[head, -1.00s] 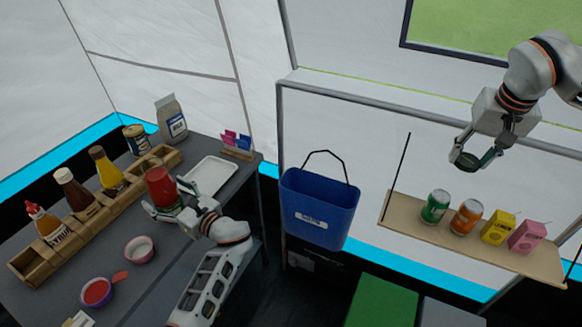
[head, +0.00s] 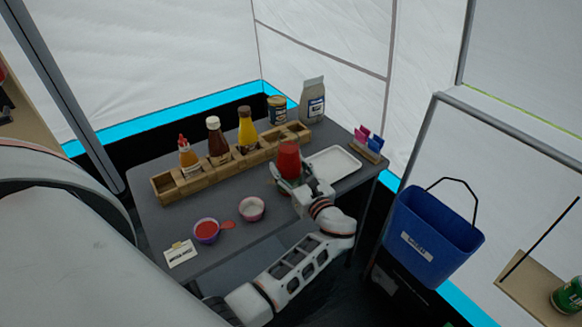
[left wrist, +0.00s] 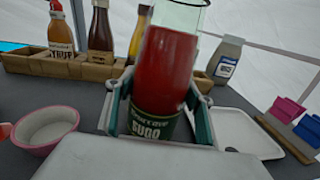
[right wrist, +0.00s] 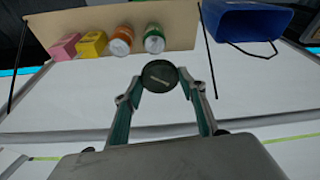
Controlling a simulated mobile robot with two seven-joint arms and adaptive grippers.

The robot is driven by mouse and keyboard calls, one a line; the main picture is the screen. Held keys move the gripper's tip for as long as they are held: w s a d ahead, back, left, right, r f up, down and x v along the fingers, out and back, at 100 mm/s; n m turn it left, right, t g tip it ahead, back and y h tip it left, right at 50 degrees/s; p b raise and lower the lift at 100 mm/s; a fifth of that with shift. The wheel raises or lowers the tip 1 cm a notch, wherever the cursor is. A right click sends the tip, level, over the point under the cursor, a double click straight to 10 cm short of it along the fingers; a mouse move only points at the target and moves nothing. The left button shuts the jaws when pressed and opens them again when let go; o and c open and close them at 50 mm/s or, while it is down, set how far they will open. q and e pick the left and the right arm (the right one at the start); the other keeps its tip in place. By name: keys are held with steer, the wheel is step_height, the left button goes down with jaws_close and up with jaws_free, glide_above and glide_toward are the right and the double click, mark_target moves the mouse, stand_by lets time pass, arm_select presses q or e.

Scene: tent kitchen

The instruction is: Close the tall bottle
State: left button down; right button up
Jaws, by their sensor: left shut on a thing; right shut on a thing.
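The tall bottle (head: 289,160) is a clear jar of red sauce with a dark label reading "SUGO". My left gripper (head: 293,182) is shut around its lower part, at the front of the wooden rack. I cannot tell whether its base touches the table. In the left wrist view the bottle (left wrist: 167,70) stands roughly upright between the fingers, with clear glass above the sauce; its very top is cut off. In the right wrist view my right gripper (right wrist: 160,90) is shut on a round dark lid (right wrist: 159,75), away from the bottle. The right gripper is outside the head view.
A wooden rack (head: 168,188) holds several sauce bottles behind the jar. A white tray (head: 333,165) lies to its right, two small bowls (head: 251,208) (head: 206,231) to its left. A blue bin (head: 425,238) hangs right of the table. A hanging shelf (right wrist: 190,30) holds cans and cartons.

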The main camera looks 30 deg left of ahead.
mark_target(294, 150)
arm_select(q)
steer(key=shift+r, duration=0.3)
steer(key=shift+r+p, duration=0.5)
steer(key=shift+r, duration=3.45)
arm_select(e)
steer(key=shift+r, duration=0.55)
arm_select(q)
step_height(294, 150, up, 12)
steer(key=shift+f+p, duration=0.25)
steer(key=shift+p, duration=0.1)
arm_select(e)
steer(key=shift+r, duration=0.35)
arm_select(q)
steer(key=shift+r, duration=0.2)
steer(key=shift+f, duration=0.1)
arm_select(e)
steer(key=shift+d, duration=0.1)
